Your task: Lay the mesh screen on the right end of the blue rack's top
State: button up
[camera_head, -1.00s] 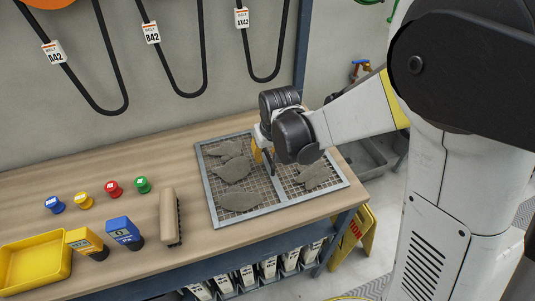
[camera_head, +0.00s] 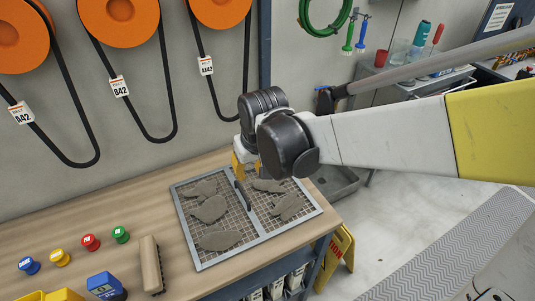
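The mesh screen (camera_head: 237,236) is a grey-framed wire grid with a middle bar. It lies flat on the wooden bench top, with several dull grey patches on its mesh. A dark upright piece (camera_head: 243,196) stands at its middle bar, perhaps a handle. My gripper (camera_head: 241,172), with yellow fingers, is over the far middle of the screen by this dark piece. The black wrist partly hides the fingers, so I cannot tell whether they grip it. The bench has a blue frame (camera_head: 318,265); I cannot make out a separate blue rack.
A tan brush (camera_head: 151,265), several coloured knobs (camera_head: 90,242), a blue meter (camera_head: 105,287) and a yellow tray (camera_head: 50,295) are left of the screen. A yellow floor sign (camera_head: 337,257) stands right of the bench.

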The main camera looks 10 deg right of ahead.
jog(key=s+d+r+m+t, duration=0.1)
jog(key=s+d+r, duration=0.2)
jog(key=s+d, duration=0.3)
jog(key=s+d+r+m+t+h, duration=0.1)
jog(key=s+d+r+m+t, duration=0.1)
jog(key=s+d, duration=0.5)
jog(key=shift+s+r+t, duration=0.3)
jog(key=shift+s+r, duration=0.25)
jog(key=shift+r, duration=0.25)
